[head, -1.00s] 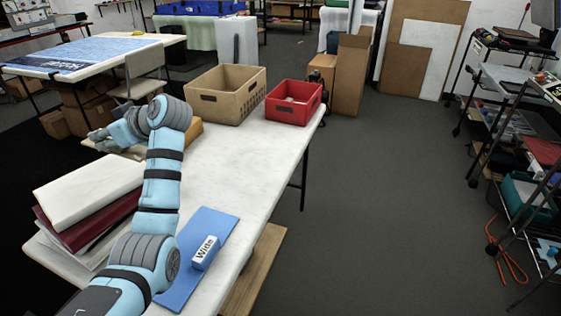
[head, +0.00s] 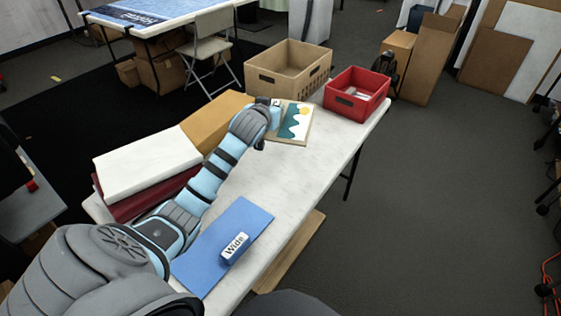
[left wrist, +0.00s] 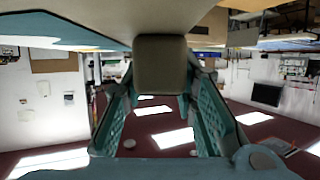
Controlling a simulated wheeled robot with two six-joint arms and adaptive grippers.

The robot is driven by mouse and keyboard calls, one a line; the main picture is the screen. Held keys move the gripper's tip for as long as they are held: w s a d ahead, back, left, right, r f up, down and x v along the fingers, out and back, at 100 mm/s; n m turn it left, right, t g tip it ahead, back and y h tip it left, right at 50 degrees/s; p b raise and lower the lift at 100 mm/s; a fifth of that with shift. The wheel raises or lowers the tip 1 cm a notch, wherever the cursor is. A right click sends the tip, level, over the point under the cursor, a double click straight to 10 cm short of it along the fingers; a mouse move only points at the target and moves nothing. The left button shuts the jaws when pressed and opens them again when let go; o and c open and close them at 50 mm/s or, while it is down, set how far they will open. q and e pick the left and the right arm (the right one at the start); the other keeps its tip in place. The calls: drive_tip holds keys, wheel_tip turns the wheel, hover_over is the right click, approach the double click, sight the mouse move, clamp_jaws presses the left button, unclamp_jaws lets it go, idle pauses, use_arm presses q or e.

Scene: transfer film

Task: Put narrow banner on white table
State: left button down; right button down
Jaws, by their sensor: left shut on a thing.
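My left gripper (head: 274,116) is at the left edge of a flat board with a picture of hills and a sun (head: 295,122), and is shut on it. The board is over the white-topped near table (head: 300,170), in front of the tan crate; I cannot tell whether it touches the top. In the left wrist view, a grey-brown block (left wrist: 160,65) is between the gripper's fingers (left wrist: 160,95). A blue sheet (head: 225,225) with a small block labelled "Wide" (head: 235,247) lies at the near end. No label reading "narrow" shows. My right gripper is out of view.
A tan crate (head: 288,72) and a red bin (head: 357,92) stand at the far end. White and dark red boxes (head: 145,160) and a cardboard box (head: 215,122) are on the left. Another table (head: 150,14) with a blue printed sheet is behind, beside a folding chair (head: 208,45).

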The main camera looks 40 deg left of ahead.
use_arm(q)
wheel_tip(320, 180, down, 20)
drive_tip(key=b, duration=0.6)
drive_tip(key=shift+w+d+r, duration=0.1)
drive_tip(key=shift+d+r, duration=0.05)
drive_tip(key=shift+r, duration=0.1)
drive_tip(key=c, duration=1.3)
unclamp_jaws()
